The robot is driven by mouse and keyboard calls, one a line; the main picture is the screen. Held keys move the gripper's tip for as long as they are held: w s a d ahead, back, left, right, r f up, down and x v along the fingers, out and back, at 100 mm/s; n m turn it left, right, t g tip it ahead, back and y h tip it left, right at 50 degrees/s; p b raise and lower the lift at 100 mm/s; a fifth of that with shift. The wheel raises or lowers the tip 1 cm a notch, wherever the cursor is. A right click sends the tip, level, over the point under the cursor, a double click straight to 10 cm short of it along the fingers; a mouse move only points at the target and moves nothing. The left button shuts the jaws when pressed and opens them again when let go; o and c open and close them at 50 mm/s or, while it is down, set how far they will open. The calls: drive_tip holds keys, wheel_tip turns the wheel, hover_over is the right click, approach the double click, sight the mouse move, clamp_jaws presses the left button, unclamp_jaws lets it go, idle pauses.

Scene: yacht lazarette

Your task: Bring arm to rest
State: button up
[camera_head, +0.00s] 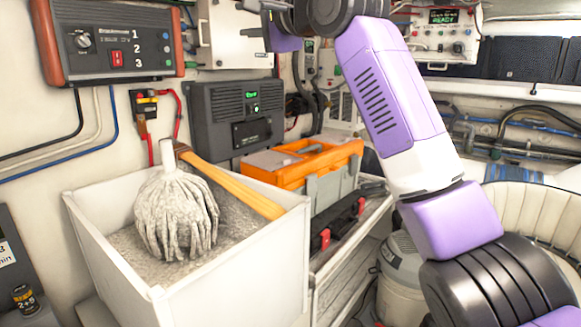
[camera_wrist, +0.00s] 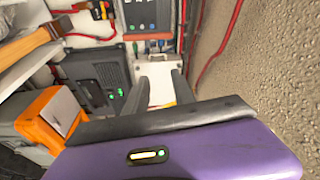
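My purple and white arm (camera_head: 385,95) rises from the lower right of the head view and bends at the top edge. My gripper (camera_head: 247,19) is at the top middle of that view, partly cut off, with its fingers pointing left in front of a white wall box (camera_head: 232,45). In the wrist view my gripper (camera_wrist: 160,78) shows two dark fingers apart, with nothing between them but the white box behind. The gripper is open and empty.
A breaker panel (camera_head: 110,42) is at upper left. A rough beige wall (camera_wrist: 265,60) is close at right in the wrist view.

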wheel_tip(320, 180, up, 4)
drive_tip(key=s+n+t+y, duration=0.1)
drive_tip(key=s+n+t, duration=0.1)
drive_tip(key=n, duration=0.1)
drive_tip(key=s+d+f+n+t+h, duration=0.1)
drive_tip(key=s+d+f+t+h, duration=0.3)
drive_tip(key=f, duration=1)
drive_tip(key=s+d+f+n+h, duration=0.1)
drive_tip(key=s+d+f, duration=0.55)
drive_tip(key=f, duration=0.75)
drive_tip(key=s+d+f+t+h, duration=0.25)
drive_tip(key=s+d+f, duration=0.35)
drive_tip(key=f, duration=0.8)
drive_tip(key=s+d+f+n+g+h, duration=0.1)
drive_tip(key=s+d+f+g, duration=0.2)
drive_tip(key=s+f, duration=0.4)
drive_tip(key=s+d+f+n+g+h, duration=0.1)
drive_tip(key=s+d+f, duration=0.3)
drive_tip(key=s, duration=1.6)
drive_tip(key=s+d+f+n+g+h, duration=0.1)
drive_tip(key=s+d+f+g+h, duration=0.2)
drive_tip(key=s+f, duration=0.8)
drive_tip(key=s+d+g+b, duration=0.1)
drive_tip(key=s, duration=0.1)
drive_tip(key=shift+s+g, duration=0.35)
